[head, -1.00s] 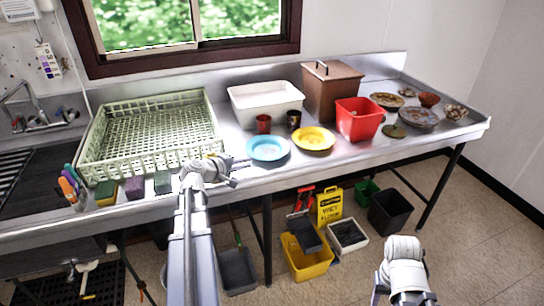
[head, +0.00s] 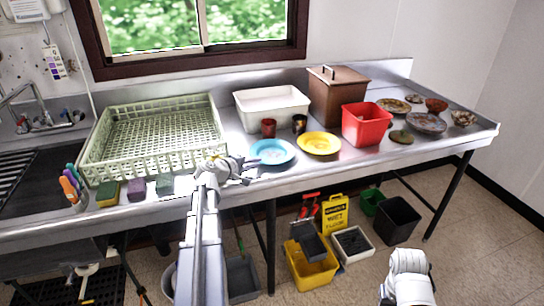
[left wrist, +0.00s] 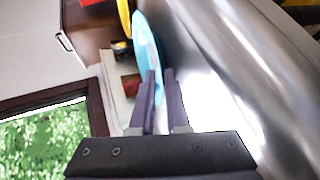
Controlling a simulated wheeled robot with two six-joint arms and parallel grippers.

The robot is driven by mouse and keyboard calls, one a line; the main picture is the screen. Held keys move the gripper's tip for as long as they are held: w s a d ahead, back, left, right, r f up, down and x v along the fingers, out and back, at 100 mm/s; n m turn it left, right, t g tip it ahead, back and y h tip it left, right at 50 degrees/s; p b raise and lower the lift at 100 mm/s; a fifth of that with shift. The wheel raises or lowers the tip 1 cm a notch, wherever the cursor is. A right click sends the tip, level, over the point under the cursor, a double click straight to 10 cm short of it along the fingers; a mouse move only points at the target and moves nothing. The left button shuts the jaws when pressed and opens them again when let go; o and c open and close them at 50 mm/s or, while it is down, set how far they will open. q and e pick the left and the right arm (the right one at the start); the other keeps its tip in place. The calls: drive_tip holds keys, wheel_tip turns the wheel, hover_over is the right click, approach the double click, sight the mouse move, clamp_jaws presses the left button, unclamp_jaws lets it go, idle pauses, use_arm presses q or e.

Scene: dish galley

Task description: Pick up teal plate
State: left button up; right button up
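The teal plate (head: 272,151) lies flat on the steel counter, left of a yellow plate (head: 319,143). In the left wrist view the teal plate (left wrist: 147,50) shows nearly edge-on, just past the fingertips. My left gripper (head: 252,169) is at the plate's near left edge. Its two fingers (left wrist: 160,72) stand a little apart, with the plate's rim seen in the gap; I cannot tell whether they touch it. For my right arm, only a white part shows at the bottom right of the head view; its fingers are not visible.
A pale green dish rack (head: 152,140) stands left of the plate. Behind are a white tub (head: 270,108), a red cup (head: 268,127) and a dark cup (head: 299,123). A red bin (head: 366,124) and dirty dishes (head: 426,122) stand right. Sponges (head: 137,188) line the front left.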

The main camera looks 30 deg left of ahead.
use_arm(q)
drive_tip(key=shift+x, duration=0.9)
drive_tip(key=shift+w+f, duration=0.1)
drive_tip(key=shift+w, duration=0.2)
drive_tip(key=shift+s, duration=0.1)
drive_tip(key=shift+c, duration=0.3)
clamp_jaws()
wheel_tip(320, 180, up, 10)
drive_tip(key=p, duration=0.9)
drive_tip(key=shift+p, duration=0.3)
